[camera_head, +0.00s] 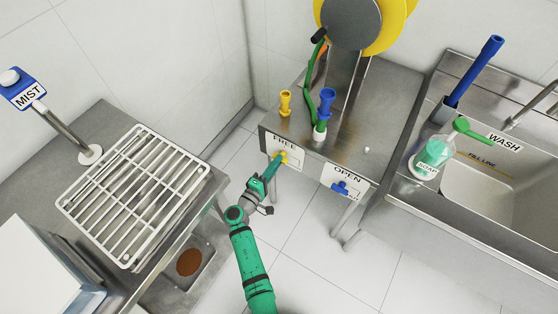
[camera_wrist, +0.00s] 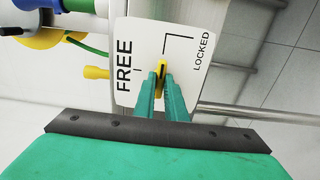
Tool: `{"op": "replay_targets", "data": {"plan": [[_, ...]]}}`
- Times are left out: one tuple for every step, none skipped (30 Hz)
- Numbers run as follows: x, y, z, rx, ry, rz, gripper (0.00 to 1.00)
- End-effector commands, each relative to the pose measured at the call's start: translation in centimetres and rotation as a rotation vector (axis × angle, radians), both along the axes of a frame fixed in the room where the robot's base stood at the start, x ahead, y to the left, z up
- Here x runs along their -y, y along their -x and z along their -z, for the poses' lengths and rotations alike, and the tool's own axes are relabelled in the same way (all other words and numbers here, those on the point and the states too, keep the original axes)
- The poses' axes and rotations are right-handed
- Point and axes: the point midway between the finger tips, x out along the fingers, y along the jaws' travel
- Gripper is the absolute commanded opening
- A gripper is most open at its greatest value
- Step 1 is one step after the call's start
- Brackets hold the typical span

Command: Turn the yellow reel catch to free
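The yellow reel catch (camera_head: 283,156) sits on a white plate (camera_head: 292,163) on the front of the steel counter. In the wrist view the catch (camera_wrist: 161,68) is upright in the picture, lined up with the black line that leads to LOCKED. The FREE mark is to its left on the plate (camera_wrist: 185,72). My gripper (camera_head: 275,163) is at the catch from the front. Its green fingers (camera_wrist: 166,82) are close together, one on each side of the catch, and look shut on it. The fingers hide part of the catch.
A blue valve handle (camera_head: 345,188) on the OPEN plate is to the right. A yellow nozzle (camera_head: 285,103), a blue nozzle (camera_head: 326,102) and a hose reel (camera_head: 366,22) are above. A wire rack (camera_head: 135,197) is at left and a sink (camera_head: 490,195) at right.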

Motion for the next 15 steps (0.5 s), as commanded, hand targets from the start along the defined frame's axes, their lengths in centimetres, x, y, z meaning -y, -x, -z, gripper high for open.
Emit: {"op": "replay_targets", "data": {"plan": [[-0.01, 0.02, 0.01, -0.002, 0.003, 0.0, 0.0], [-0.01, 0.02, 0.01, -0.006, 0.009, 0.0, 0.0], [-0.01, 0.02, 0.01, -0.018, 0.025, 0.0, 0.0], [-0.01, 0.02, 0.01, -0.029, 0.042, 0.0, 0.0], [-0.01, 0.02, 0.01, -0.045, 0.064, 0.0, 0.0], [0.0, 0.02, 0.01, -0.07, 0.099, 0.0, 0.0], [-0.02, 0.02, 0.01, -0.09, 0.127, 0.0, 0.0], [-0.02, 0.02, 0.01, -0.11, 0.155, 0.0, 0.0], [-0.02, 0.02, 0.01, -0.135, 0.191, 0.0, 0.0], [-0.02, 0.02, 0.01, -0.153, 0.216, 0.0, 0.0], [-0.01, 0.03, 0.01, -0.17, 0.241, 0.0, 0.0], [-0.01, 0.03, 0.01, -0.19, 0.269, 0.0, 0.0], [-0.01, 0.04, 0.02, -0.203, 0.287, 0.0, 0.0], [-0.01, 0.04, 0.02, -0.213, 0.301, 0.0, 0.0], [-0.02, 0.03, 0.02, -0.222, 0.314, 0.0, 0.0]]}}
